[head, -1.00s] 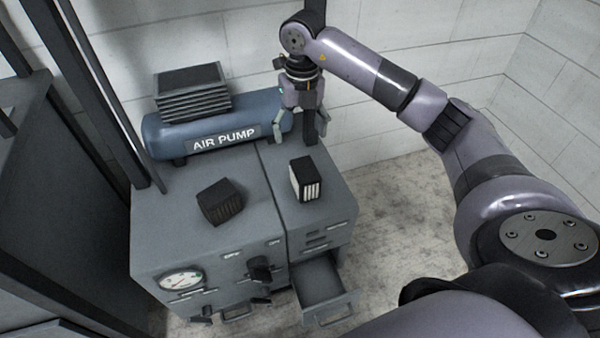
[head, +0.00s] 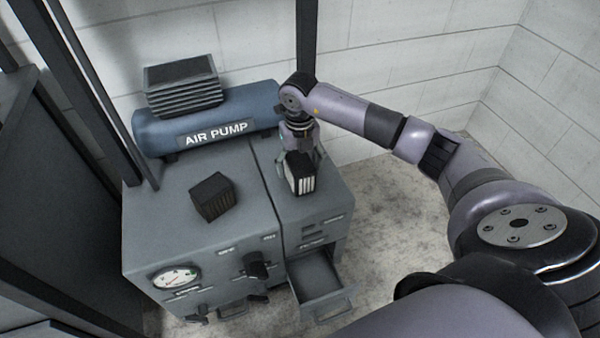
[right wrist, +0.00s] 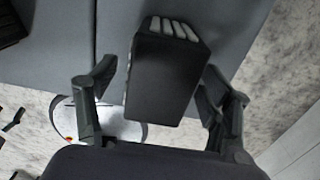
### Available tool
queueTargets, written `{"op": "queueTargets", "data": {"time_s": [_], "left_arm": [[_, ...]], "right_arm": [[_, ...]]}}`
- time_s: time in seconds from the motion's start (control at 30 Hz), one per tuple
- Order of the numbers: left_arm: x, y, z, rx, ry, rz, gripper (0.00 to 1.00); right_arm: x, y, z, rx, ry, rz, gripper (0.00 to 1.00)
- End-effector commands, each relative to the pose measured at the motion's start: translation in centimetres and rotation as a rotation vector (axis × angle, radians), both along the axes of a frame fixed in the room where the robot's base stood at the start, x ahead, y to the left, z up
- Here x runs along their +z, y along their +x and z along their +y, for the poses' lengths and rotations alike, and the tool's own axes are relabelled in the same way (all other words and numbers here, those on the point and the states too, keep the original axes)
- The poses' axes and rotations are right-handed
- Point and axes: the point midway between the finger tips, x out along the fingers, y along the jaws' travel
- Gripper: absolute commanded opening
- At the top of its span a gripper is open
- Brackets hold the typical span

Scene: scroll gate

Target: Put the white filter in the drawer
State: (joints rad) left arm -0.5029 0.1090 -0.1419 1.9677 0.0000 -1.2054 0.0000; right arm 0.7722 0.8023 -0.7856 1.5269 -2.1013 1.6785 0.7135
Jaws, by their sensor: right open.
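The white filter (head: 305,184) is a dark block with white slats on one face. It stands on top of the right cabinet section, and it also shows in the right wrist view (right wrist: 165,75). My right gripper (head: 300,158) is open behind it. In the right wrist view the open fingers (right wrist: 160,72) are on either side of the filter's near part, with gaps showing. The drawer (head: 318,285) is pulled out at the cabinet's front, below the filter, and its visible inside looks empty. My left gripper is not in view.
A dark brown slatted block (head: 213,197) sits on the left cabinet top (head: 165,225). The blue air pump (head: 255,108) stands behind. A gauge (head: 176,277) and black valve handles (head: 256,266) are on the front. Open floor (head: 400,215) lies right of the cabinet.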

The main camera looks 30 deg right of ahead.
Motion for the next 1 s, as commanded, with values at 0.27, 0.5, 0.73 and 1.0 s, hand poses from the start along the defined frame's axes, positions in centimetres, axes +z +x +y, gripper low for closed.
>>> {"op": "queueTargets", "data": {"time_s": [0.27,0.5,0.73,1.0], "left_arm": [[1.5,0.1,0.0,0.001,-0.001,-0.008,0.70],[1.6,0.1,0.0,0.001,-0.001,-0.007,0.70],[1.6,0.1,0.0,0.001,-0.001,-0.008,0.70],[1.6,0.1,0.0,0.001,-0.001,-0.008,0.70]], "right_arm": [[-2.7,-0.1,-0.1,-0.001,0.000,-0.001,0.73],[-2.7,-0.1,-0.1,-0.001,0.000,-0.001,0.70],[-2.7,-0.1,-0.1,-0.001,0.000,-0.001,0.55],[-2.7,-0.1,-0.1,-0.001,0.000,-0.001,0.37]]}}
